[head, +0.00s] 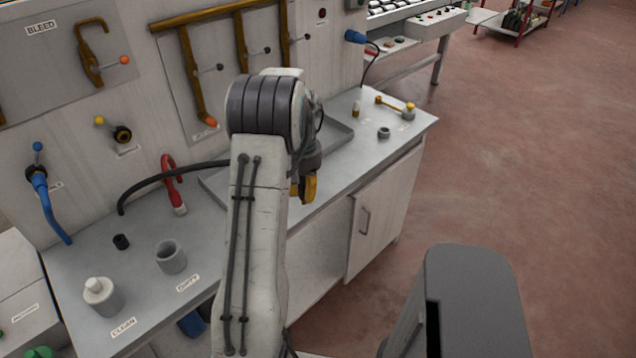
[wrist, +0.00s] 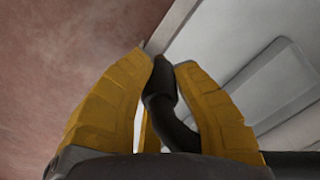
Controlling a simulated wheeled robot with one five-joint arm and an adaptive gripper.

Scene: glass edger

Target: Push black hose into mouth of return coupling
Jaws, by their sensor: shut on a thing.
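My gripper (head: 306,187) shows as yellow fingers beyond my arm, above the front part of the bench; the arm hides part of it. In the wrist view my gripper (wrist: 168,62) is shut on the black hose (wrist: 163,102), whose bent dark end piece lies between the fingers. In the head view the black hose (head: 165,175) rises from the left of the bench and arches right, passing behind my arm. A dark round fitting (head: 122,134) on the wall panel, with a label below, may be the return coupling; the label is unreadable. The hose end is well apart from it.
A shallow tray (head: 336,140) lies behind my arm. A blue hose (head: 45,200) hangs at far left.

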